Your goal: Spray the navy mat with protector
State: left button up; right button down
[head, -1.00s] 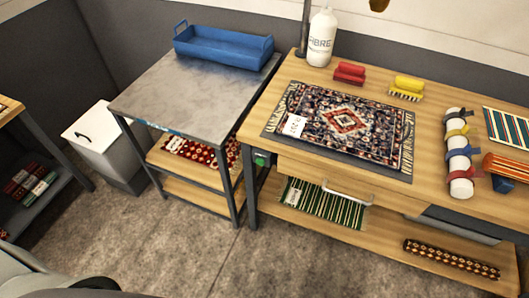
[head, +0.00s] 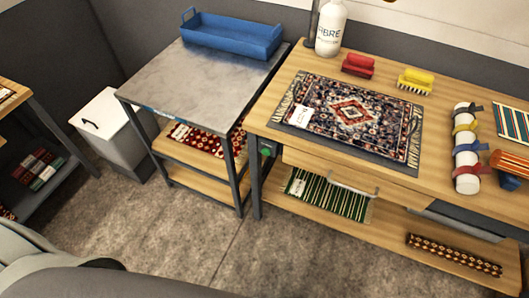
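A navy patterned mat (head: 378,108) with a red and white centre diamond and pale fringes lies flat on a dark grey pad (head: 290,131) on the wooden workbench. A white paper tag (head: 301,116) lies on its left part. A white bottle (head: 331,30) lettered "FIBRE" stands upright at the bench's back left corner; its top is cut off by the picture edge. I cannot tell whether it holds the protector. Neither of my grippers is in view.
A grey metal-topped table (head: 185,78) bears a blue tray (head: 232,38). Red (head: 358,66) and yellow (head: 416,80) brushes and a strapped white roll (head: 466,150) are on the bench. Rolled and folded rugs lie on the shelves below. A white bin (head: 113,130) stands left; the grey floor is open.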

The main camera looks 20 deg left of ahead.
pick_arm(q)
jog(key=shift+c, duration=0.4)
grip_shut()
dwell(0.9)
